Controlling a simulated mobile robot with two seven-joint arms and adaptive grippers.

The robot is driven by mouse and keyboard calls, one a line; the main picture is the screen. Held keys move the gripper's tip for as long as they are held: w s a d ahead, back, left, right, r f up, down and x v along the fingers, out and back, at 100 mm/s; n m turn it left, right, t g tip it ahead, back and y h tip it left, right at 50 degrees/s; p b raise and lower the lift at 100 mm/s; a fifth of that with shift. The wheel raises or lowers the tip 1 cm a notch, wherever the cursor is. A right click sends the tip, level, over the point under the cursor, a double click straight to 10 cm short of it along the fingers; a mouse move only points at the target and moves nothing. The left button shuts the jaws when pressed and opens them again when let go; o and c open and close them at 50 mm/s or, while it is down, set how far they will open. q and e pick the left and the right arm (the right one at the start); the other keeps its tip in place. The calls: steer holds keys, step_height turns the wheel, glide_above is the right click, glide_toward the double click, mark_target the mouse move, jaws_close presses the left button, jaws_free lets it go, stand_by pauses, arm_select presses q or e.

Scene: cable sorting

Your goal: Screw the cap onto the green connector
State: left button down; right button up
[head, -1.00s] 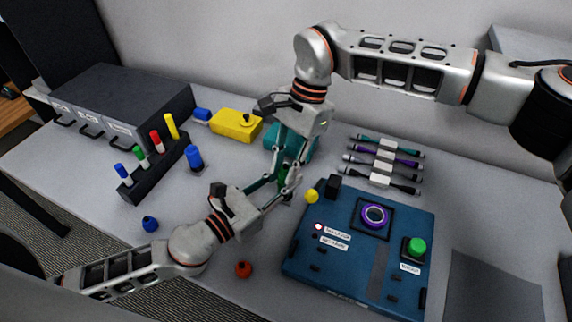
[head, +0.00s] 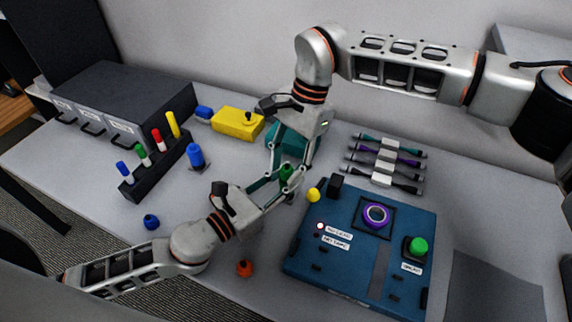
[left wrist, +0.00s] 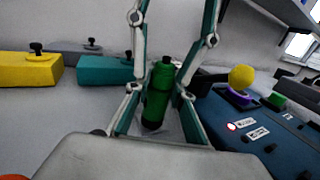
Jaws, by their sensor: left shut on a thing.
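The green connector (head: 286,173) stands upright just above or on the table, left of the blue board. In the left wrist view it is a green cylinder (left wrist: 157,98) with a narrower top piece; I cannot tell whether that piece is the cap. My left gripper (head: 284,185) reaches in from the lower left and is shut on the green connector. My right gripper (head: 293,168) comes down from above, its fingers spread apart on either side of the connector's top. No separate green cap shows elsewhere.
The blue board (head: 300,262) lies close on the right, with a yellow ball (head: 314,195) at its corner. A yellow box (head: 237,123) is behind.

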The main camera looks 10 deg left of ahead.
steer(key=shift+d+f, duration=0.15)
steer(key=shift+f, duration=0.35)
steer(key=shift+o, duration=1.1)
steer(key=shift+w+r+m, duration=0.1)
steer(key=shift+r+m, duration=0.5)
step_height(320, 180, up, 2)
steer(key=m, duration=0.4)
steer(key=shift+t+h, duration=0.3)
steer(key=m, duration=0.1)
steer(key=r+m, duration=0.1)
steer(key=m, duration=0.1)
steer(key=shift+r+t+h, duration=0.15)
steer(key=shift+t+h, duration=0.15)
steer(key=shift+t, duration=0.1)
step_height(320, 180, up, 2)
steer(key=m, duration=0.5)
steer(key=shift+t, duration=0.3)
step_height(320, 180, up, 2)
steer(key=m+h, duration=0.1)
steer(key=m, duration=0.4)
steer(key=shift+t, duration=0.4)
steer(key=shift+f, duration=4)
